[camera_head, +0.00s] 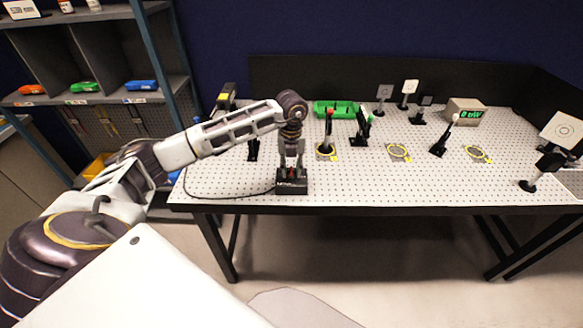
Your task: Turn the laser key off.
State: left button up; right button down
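A black box (291,187) with a cable stands at the front left edge of the perforated table. A small red part shows on its top, but the key itself is too small and too covered to make out. My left gripper (291,168) points down right over this box, with its fingertips at or just above the red part. Whether the fingers are closed on the key cannot be told. My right gripper is not in view.
The perforated white table (390,185) holds several mounts on posts, yellow-ringed bases (398,152), a green tray (335,108) and a meter with a green display (465,111). A shelf (85,50) stands at left. The table's front middle is clear.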

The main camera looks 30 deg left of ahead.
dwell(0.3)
pick_arm(q)
notch_tip(320, 180, up, 12)
dwell(0.8)
jog(key=shift+f, duration=0.1)
dwell(0.4)
